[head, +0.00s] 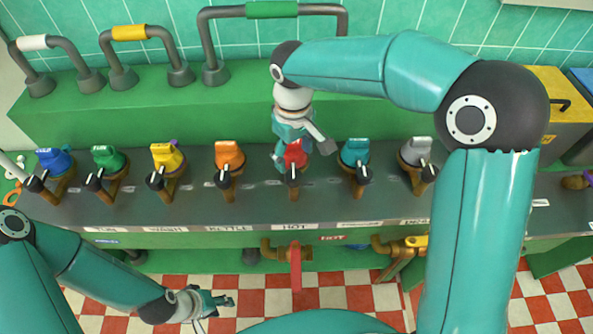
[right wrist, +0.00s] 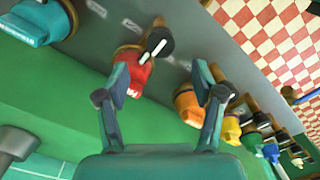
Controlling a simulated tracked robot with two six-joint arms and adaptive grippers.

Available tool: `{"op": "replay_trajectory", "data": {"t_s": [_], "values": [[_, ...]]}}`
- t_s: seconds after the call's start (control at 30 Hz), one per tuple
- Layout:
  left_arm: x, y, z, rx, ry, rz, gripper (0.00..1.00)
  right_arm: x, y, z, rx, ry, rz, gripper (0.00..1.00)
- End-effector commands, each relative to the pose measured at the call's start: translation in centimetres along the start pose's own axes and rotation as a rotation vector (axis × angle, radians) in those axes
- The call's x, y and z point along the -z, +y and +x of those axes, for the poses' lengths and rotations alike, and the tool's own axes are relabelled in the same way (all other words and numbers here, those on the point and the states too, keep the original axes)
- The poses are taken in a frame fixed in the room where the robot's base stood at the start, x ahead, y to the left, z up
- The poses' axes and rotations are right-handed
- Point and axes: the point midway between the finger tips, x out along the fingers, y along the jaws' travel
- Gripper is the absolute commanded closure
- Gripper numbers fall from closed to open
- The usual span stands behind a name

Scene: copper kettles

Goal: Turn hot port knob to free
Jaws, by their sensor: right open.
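The red knob (head: 296,155) sits on the grey counter in the row of coloured knobs, above the label HOT (head: 293,225). Its black end with a white line points toward the counter's front edge. My right gripper (head: 302,146) is over the red knob, with its fingers open. In the right wrist view the red knob (right wrist: 134,78) lies by the left finger of my right gripper (right wrist: 162,75), and the gap between the fingers is empty. I cannot tell whether they touch. My left gripper (head: 215,302) hangs low in front of the counter; its finger opening is unclear.
An orange knob (head: 229,155) and a teal knob (head: 356,152) flank the red one. In the right wrist view the orange knob (right wrist: 188,105) is close to the right finger. A red lever (head: 295,268) hangs below the front edge. The green ledge (head: 150,115) rises behind.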

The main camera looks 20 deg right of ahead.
Motion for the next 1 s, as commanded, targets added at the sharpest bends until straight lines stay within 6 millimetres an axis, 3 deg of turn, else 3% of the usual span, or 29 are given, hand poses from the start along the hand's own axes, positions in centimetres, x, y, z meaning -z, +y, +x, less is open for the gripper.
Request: {"op": "replay_trajectory", "data": {"t_s": [0.2, 0.4, 0.8, 0.87, 1.0], "values": [[0.0, 0.2, -0.4, 0.000, 0.000, 0.000, 0.60, 0.0, -0.1, 4.5, 0.001, -0.004, -0.003, 0.32], [0.0, 0.2, -0.7, 0.000, 0.000, 0.000, 0.60, 0.1, -0.1, 7.0, 0.000, -0.002, -0.003, 0.32], [0.0, 0.2, -0.7, 0.000, 0.000, 0.000, 0.60, 0.1, -0.1, 7.9, 0.001, 0.001, -0.003, 0.32], [0.0, 0.2, -0.7, 0.000, 0.000, 0.000, 0.60, 0.1, -0.1, 7.9, 0.001, 0.001, -0.003, 0.39], [0.0, 0.2, -0.7, 0.000, 0.000, 0.000, 0.60, 0.1, -0.1, 7.9, 0.001, 0.000, -0.003, 0.62]]}}
